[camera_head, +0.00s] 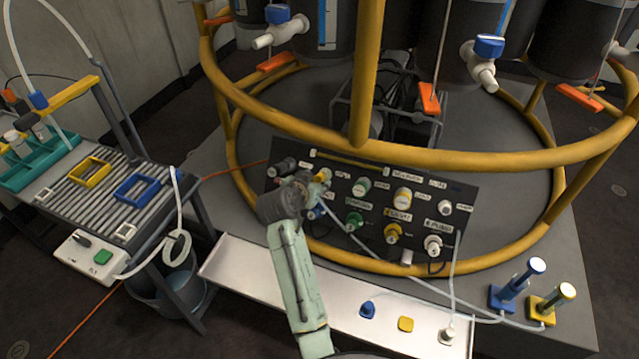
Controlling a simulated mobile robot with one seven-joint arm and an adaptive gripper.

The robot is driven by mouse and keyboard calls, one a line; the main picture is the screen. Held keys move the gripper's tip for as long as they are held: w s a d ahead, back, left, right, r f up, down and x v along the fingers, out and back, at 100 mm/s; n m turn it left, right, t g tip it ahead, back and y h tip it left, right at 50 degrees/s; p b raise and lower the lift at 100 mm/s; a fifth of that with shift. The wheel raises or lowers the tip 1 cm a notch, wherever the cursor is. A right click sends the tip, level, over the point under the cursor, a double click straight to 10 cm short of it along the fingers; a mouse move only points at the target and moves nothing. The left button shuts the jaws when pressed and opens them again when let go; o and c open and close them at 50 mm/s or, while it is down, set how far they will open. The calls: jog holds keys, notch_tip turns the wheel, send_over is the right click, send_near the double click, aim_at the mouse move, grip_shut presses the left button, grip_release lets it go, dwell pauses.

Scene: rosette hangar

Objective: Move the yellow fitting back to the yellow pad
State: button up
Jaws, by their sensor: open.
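A small yellow piece (324,175), which looks like the yellow fitting, shows at the upper left of the black panel (465,222). A pale hose runs from this area down to the yellow-based post at right. My gripper (316,188) is open at the panel, right beside the yellow piece. My wrist hides part of this spot, and I cannot tell whether the fingers touch the piece. The yellow pad (405,324) lies bare on the pale tray (290,285) in front of the panel, between a blue fitting (368,309) and a white fitting (447,336).
The panel carries several coloured ports and knobs. A yellow ring frame (470,160) arches over it. Blue-based (502,298) and yellow-based (541,310) posts stand at right. A slatted bench (105,200) stands at left. Loose hoses cross the tray's right part.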

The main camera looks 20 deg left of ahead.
aim_at(317, 180)
jog(key=shift+b+x, duration=0.35)
jog(key=shift+x, duration=0.95)
jog(key=shift+w, duration=0.1)
jog(key=shift+c, duration=0.6)
grip_shut()
jog(key=shift+r+p, duration=0.1)
jog(key=shift+p, duration=0.25)
dwell(0.3)
jog(key=shift+p+v, duration=1.9)
jog(key=shift+v, duration=1.1)
